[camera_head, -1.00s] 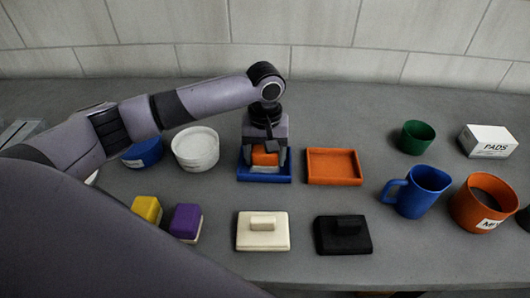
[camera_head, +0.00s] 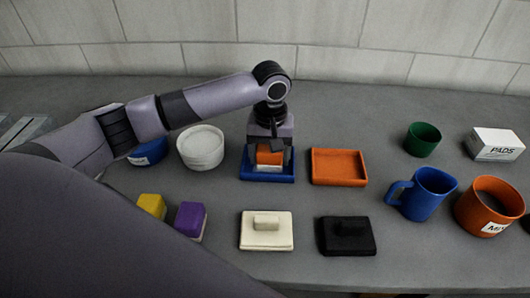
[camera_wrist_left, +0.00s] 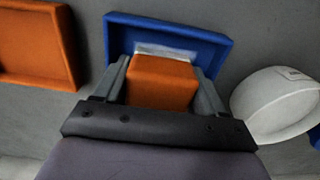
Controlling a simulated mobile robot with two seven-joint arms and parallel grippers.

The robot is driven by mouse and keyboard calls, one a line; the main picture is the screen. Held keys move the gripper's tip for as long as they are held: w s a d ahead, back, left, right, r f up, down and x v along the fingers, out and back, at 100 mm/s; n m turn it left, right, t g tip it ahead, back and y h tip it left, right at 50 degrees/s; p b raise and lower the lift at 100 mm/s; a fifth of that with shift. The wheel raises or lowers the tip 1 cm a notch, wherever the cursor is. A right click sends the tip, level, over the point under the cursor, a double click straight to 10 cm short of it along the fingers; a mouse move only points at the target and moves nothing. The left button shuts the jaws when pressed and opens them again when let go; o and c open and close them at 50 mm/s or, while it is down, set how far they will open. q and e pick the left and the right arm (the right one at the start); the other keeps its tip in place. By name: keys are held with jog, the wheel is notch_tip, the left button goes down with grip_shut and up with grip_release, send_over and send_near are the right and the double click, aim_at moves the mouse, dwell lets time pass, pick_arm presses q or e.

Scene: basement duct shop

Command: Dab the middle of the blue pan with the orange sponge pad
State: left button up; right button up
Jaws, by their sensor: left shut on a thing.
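My left gripper (camera_head: 269,162) is shut on the orange sponge pad (camera_head: 268,156), an orange block with a pale underside. The pad is in or just over the blue pan (camera_head: 246,177). In the left wrist view the pad (camera_wrist_left: 162,82) sits between the two fingers, with the blue pan (camera_wrist_left: 165,32) behind it. The pale layer lies near the pan's middle. I cannot tell whether it touches the pan floor. My right gripper is not in view.
An orange tray (camera_head: 340,180) is just right of the pan, and white bowls (camera_head: 201,148) are to its left. Yellow (camera_head: 152,206) and purple (camera_head: 190,220) blocks, a cream lidded block (camera_head: 266,238) and a black one (camera_head: 345,240) lie in front. Mugs (camera_head: 425,195) stand at right.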

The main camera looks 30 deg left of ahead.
pick_arm(q)
jog(key=shift+w+d, duration=0.35)
jog(key=shift+d, duration=0.4)
jog(key=shift+a, duration=0.15)
jog(key=shift+s+a, duration=0.35)
jog(key=shift+a, duration=0.3)
jog(key=shift+s+a, duration=0.35)
jog(key=shift+a, duration=0.3)
jog(key=shift+w+d+f, duration=0.1)
jog(key=shift+w+d, duration=0.25)
jog(key=shift+d, duration=0.4)
jog(key=shift+w+d, duration=0.3)
jog(key=shift+d, duration=0.4)
jog(key=shift+a, duration=0.15)
jog(key=shift+s+a+f, duration=0.1)
jog(key=shift+s+a, duration=0.3)
jog(key=shift+a, duration=0.3)
jog(key=shift+s+a+f, duration=0.1)
jog(key=shift+s+a, duration=0.25)
jog(key=shift+a, duration=0.3)
jog(key=shift+d, duration=0.1)
jog(key=shift+d, duration=0.1)
